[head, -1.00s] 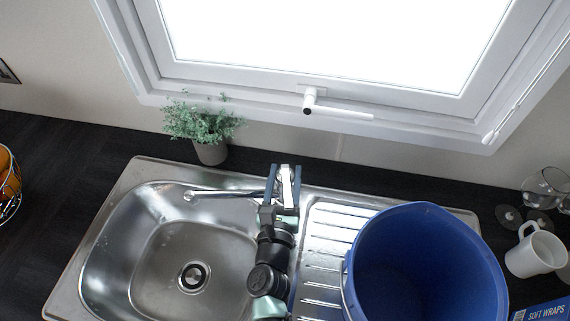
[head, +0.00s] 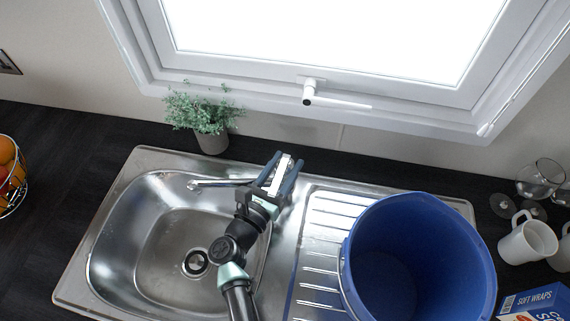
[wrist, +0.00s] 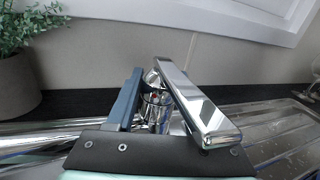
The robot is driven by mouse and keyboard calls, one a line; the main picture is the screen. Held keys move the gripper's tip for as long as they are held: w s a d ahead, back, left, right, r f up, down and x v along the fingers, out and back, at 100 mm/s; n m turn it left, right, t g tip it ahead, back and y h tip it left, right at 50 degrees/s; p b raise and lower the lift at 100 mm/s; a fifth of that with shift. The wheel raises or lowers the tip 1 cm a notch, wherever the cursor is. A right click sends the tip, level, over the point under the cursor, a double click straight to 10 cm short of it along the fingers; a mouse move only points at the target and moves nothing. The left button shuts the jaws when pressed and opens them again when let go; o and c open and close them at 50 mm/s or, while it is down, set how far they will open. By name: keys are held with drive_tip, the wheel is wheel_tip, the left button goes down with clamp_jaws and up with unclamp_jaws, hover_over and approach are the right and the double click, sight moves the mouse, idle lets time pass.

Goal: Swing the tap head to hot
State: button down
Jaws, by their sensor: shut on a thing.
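The tap stands at the back edge of the steel sink. Its spout (head: 218,183) reaches left over the bowl. Its head, a bright chrome lever (head: 281,176), lies between the fingers of my gripper (head: 279,172), which is shut on it. In the wrist view the tap head (wrist: 196,102) is a long chrome bar slanting to the lower right, beside the blue left finger (wrist: 126,98). The right finger is mostly hidden behind the bar there. The chrome tap body (wrist: 153,108) shows behind.
A blue bucket (head: 352,262) stands on the drainer, right of my arm. A potted plant (head: 212,142) is behind the sink, left of the tap. White mugs (head: 526,243) and glasses are at the right, a fruit basket (head: 10,190) at the left.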

drive_tip(key=shift+c, duration=1.4)
unclamp_jaws()
drive_tip(key=shift+d+n+t+y, duration=0.1)
drive_tip(key=shift+n+t+y, duration=0.2)
drive_tip(key=shift+y, duration=0.1)
